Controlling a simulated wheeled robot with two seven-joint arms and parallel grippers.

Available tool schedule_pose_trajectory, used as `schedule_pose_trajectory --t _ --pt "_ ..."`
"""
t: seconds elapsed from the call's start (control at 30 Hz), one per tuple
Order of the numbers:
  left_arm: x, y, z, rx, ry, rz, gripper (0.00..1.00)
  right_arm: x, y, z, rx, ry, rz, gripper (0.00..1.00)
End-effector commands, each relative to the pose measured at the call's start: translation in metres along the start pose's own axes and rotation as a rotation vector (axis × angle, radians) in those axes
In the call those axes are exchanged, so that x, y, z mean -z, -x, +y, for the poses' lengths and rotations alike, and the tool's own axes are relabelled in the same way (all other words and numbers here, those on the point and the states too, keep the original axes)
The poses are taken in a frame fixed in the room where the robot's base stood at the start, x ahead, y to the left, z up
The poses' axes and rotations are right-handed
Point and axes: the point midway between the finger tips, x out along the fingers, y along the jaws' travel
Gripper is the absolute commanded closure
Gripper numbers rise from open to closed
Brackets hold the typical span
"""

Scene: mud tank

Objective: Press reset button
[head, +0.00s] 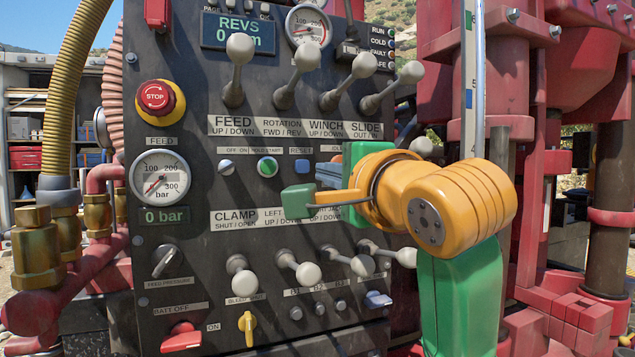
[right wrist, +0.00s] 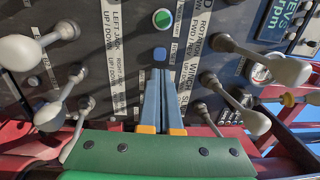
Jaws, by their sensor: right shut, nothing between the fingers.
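In the right wrist view the blue button (right wrist: 160,53) lies just beyond my fingertips. My right gripper (head: 320,171) is in front of the panel, slightly right of the button in the head view. In the right wrist view its two blue-grey fingers (right wrist: 160,72) are shut together, empty, and in line with the button. A small gap seems to show between tips and button; whether they touch is not clear. My left gripper is not in view.
A green round button (head: 267,166) and a pale selector (head: 226,167) sit left of the reset button. Rows of grey levers with round knobs (head: 307,57) stick out above and below. A red STOP button (head: 155,97) and a pressure gauge (head: 160,177) are further left.

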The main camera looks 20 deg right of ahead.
Motion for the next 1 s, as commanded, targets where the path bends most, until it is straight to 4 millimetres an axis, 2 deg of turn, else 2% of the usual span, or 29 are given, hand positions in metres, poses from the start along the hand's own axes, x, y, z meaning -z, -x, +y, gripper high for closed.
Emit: schedule_pose_trajectory --t 0.03,0.1,0.33,0.5,1.0 --pt "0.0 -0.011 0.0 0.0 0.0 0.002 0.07 -0.001 0.01 0.005 0.005 0.0 -0.002 1.0" --pt "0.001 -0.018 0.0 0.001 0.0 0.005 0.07 0.0 0.024 0.005 0.005 -0.001 -0.001 1.0" --pt "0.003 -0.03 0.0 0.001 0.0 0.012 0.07 0.0 0.057 0.002 0.002 0.0 0.0 1.0" --pt "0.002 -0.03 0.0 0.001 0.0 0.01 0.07 0.0 0.063 0.0 -0.001 0.0 0.0 1.0" --pt "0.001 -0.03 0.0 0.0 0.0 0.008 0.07 0.0 0.062 0.0 -0.001 0.0 0.0 1.0"
